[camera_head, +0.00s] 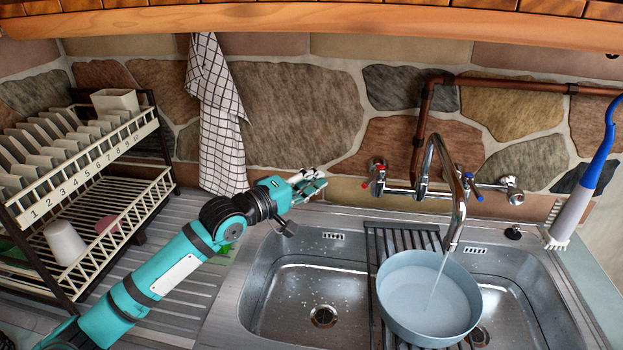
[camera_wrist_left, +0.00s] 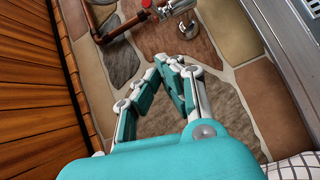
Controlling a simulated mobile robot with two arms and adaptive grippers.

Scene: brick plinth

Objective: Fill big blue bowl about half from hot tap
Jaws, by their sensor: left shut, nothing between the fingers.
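The big blue bowl (camera_head: 408,262) sits under the tap spout (camera_head: 457,195), over the dark rack and the right basin. A thin stream of water (camera_head: 436,285) runs from the spout into the bowl. Pale water seems to lie in it; its exact level is hard to read. The red-marked hot tap handle (camera_head: 378,168) is on the left of the wall mixer; it also shows in the left wrist view (camera_wrist_left: 147,4). The blue-marked handle (camera_head: 473,186) is on the right. My left gripper (camera_head: 318,181) is shut and empty, left of the red handle and apart from it. My right gripper is out of view.
The dark slatted rack (camera_head: 392,240) lies across the sink between the basins. The left basin (camera_head: 290,290) is empty. A dish rack (camera_head: 100,190) stands at left, beside a hanging checked towel (camera_head: 218,110). A blue-handled brush (camera_head: 590,180) is at right. A copper pipe (camera_head: 480,82) runs along the wall.

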